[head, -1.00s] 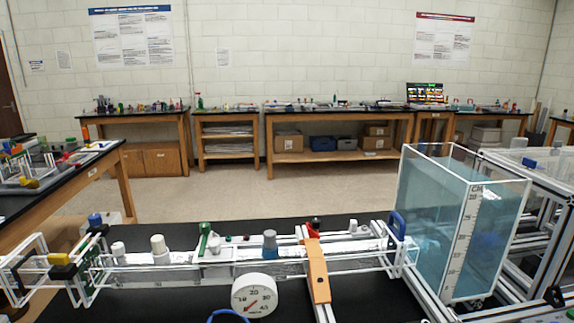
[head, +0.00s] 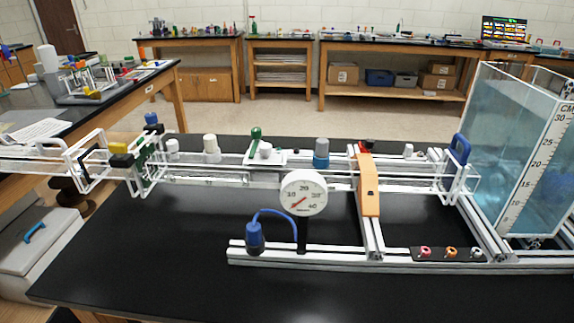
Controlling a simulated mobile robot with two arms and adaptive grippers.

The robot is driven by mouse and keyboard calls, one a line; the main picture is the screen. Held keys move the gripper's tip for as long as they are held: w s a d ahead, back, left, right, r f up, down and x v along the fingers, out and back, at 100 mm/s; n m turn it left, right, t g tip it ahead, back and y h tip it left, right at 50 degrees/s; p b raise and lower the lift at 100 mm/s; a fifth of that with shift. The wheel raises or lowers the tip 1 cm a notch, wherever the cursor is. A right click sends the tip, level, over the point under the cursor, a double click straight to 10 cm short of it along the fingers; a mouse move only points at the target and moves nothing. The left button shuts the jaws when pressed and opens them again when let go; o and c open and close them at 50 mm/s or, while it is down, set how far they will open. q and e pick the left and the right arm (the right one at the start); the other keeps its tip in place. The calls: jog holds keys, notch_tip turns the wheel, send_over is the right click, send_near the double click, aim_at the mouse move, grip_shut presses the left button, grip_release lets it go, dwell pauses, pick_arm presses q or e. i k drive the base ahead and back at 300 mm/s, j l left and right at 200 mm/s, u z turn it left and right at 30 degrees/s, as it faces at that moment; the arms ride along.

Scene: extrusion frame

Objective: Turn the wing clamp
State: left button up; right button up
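I cannot tell for sure which part is the wing clamp. A green lever-like part (head: 256,138) stands upright on the white rail assembly (head: 290,175). A small red and black part (head: 367,146) sits at the top of an orange bar (head: 369,190) that crosses the rail. Three small knobs, one red (head: 425,252), one orange (head: 451,253) and one pale (head: 477,254), sit on a black strip at the front right. Neither of my grippers shows in the head view.
A round gauge (head: 303,193) stands before the rail, with a blue hose and bulb (head: 255,236). A clear water tank (head: 525,150) stands at the right. The front of the black bench (head: 180,270) is clear. A side bench (head: 60,115) holds small models.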

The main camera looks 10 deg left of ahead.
aim_at(120, 149)
jog(key=u, duration=0.4)
jog(key=j+u, duration=0.15)
jog(key=u, duration=0.25)
jog(key=j+u, duration=0.1)
jog(key=u, duration=0.3)
jog(key=j+z, duration=0.35)
jog(key=j, duration=0.1)
